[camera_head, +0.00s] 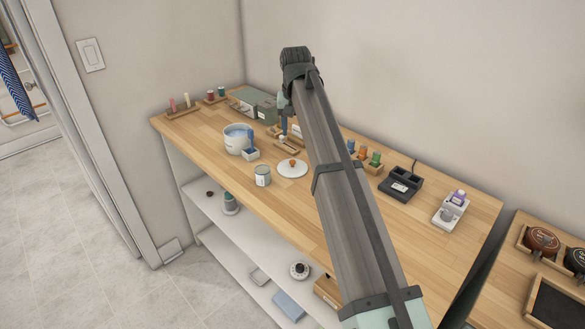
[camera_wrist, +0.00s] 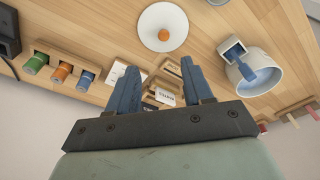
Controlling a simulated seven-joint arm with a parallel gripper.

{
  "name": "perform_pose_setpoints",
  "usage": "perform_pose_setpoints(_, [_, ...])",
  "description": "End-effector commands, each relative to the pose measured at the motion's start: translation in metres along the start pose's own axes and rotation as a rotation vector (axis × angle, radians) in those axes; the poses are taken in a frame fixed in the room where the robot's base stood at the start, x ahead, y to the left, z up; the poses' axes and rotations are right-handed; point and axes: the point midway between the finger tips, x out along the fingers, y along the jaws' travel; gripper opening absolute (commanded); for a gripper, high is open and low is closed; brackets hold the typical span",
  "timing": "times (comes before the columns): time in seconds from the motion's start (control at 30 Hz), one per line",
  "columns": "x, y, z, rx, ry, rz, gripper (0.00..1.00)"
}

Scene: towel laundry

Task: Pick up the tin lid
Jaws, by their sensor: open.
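The tin lid appears to be the white round lid (camera_head: 292,170) with a small orange-brown knob, lying flat near the middle of the wooden worktop. It also shows in the wrist view (camera_wrist: 150,22), at the top, beyond my fingertips, with its knob facing up. My gripper (camera_wrist: 159,66) has two blue fingers spread apart with nothing held between them. In the head view my gripper (camera_head: 284,127) is partly hidden by my arm and is over the back part of the worktop, behind the lid and apart from it.
A white tub (camera_head: 234,147) with blue contents and a small canister (camera_head: 263,176) stand left of the lid. Labelled cards (camera_wrist: 166,97) lie below my fingers. Coloured spools (camera_head: 374,158) and a dark device (camera_head: 400,186) are to the right. Grey-green boxes (camera_head: 252,103) stand at the back left.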

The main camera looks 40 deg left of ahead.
Motion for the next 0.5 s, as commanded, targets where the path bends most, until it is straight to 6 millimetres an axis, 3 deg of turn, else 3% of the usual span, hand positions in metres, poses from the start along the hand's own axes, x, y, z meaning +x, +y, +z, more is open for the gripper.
perform_pose_setpoints(0.3, [0.054, 0.000, 0.001, 0.001, -0.001, 0.002, 0.51])
perform_pose_setpoints(0.5, [0.072, -0.001, 0.000, 0.002, 0.001, 0.002, 0.51])
